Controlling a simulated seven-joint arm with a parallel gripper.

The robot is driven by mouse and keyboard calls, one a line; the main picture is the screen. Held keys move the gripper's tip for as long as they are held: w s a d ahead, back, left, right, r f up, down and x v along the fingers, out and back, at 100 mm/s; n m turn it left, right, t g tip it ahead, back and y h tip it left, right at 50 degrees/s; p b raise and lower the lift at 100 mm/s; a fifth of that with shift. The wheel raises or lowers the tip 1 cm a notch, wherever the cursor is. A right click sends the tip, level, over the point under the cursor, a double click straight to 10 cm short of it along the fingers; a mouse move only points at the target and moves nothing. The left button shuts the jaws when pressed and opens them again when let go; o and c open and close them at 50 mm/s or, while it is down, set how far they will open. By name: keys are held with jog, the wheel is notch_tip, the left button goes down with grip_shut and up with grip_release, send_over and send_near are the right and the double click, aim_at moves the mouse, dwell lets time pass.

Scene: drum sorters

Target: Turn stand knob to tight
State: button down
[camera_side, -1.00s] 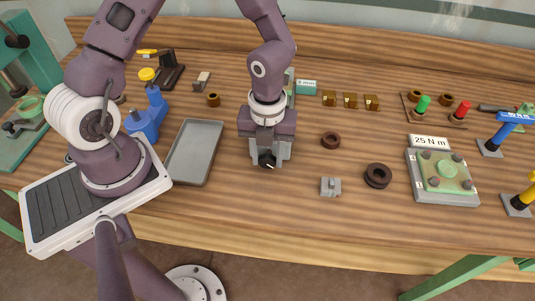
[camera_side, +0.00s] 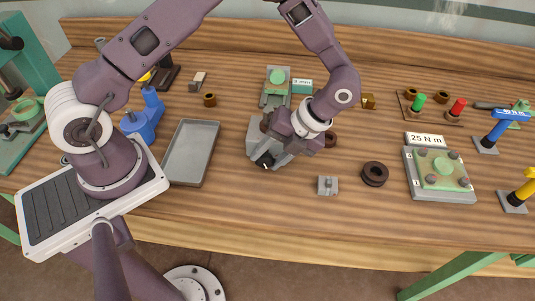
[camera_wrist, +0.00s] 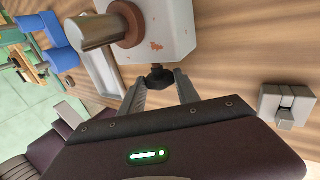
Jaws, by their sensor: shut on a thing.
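The stand is a pale grey block (camera_side: 254,133) with worn rusty spots in the side view, partly hidden behind my gripper. In the wrist view the block (camera_wrist: 172,35) carries a metal cylinder (camera_wrist: 92,32) with a brown ring (camera_wrist: 127,24) around it. The small black knob (camera_wrist: 160,78) sticks out of the block's near face. My gripper (camera_wrist: 160,74) is shut on the knob, one finger on each side. In the side view my gripper (camera_side: 268,157) leans, with its wrist up to the right. The knob's setting cannot be read.
A grey tray (camera_side: 191,153) lies left of the stand. A small grey block (camera_side: 328,185) and a dark ring (camera_side: 374,174) lie to the right, with a plate marked 25 N m (camera_side: 440,175) beyond. The front strip of the bench is clear.

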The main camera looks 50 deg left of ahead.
jog(key=shift+d+f+g+y, duration=0.1)
jog(key=shift+d+g+y, duration=0.05)
jog(key=shift+g+y, duration=0.25)
dwell(0.4)
jog(key=c, duration=0.9)
grip_release()
